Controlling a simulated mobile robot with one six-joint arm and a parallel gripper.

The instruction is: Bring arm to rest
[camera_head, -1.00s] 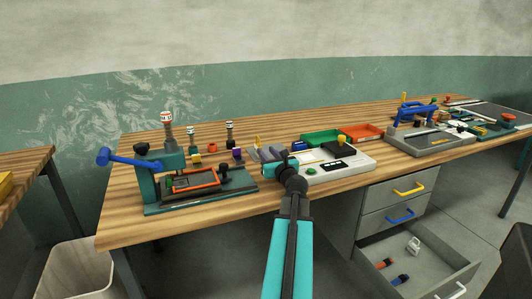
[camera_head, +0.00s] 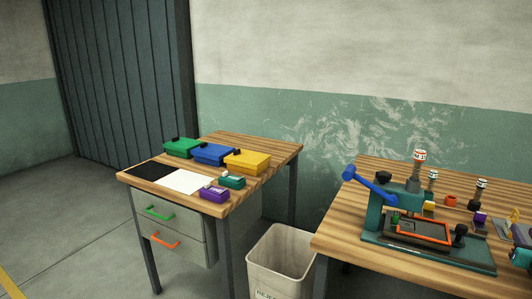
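My arm is almost wholly out of the picture.
A teal press with a blue lever (camera_head: 370,181) and an orange-framed bed (camera_head: 424,231) stands on the bench. A smaller table at left bears green (camera_head: 182,148), blue (camera_head: 213,154) and yellow (camera_head: 247,161) boxes. A bin (camera_head: 280,259) stands between. Open floor lies at left.

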